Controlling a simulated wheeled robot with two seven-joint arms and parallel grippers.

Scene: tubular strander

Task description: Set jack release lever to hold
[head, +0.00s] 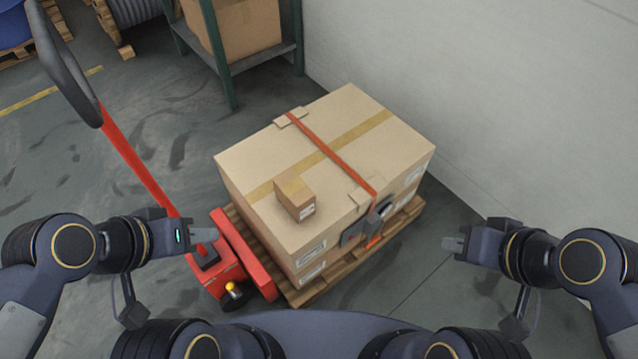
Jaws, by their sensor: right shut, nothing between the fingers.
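A red pallet jack (222,277) stands in the lower left middle, with a long red shaft (140,168) rising to a black loop handle (68,70) at the upper left. A small yellow-tipped knob (232,288) shows low on the jack body. I cannot tell whether it is the release lever, or what setting the lever is in. My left gripper (212,236) is over the jack's body near the foot of the shaft; contact and jaw opening are unclear. My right gripper (450,244) is shut and empty above bare floor, right of the pallet.
A green rack (225,75) stands behind. A pale wall (480,90) bounds the right.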

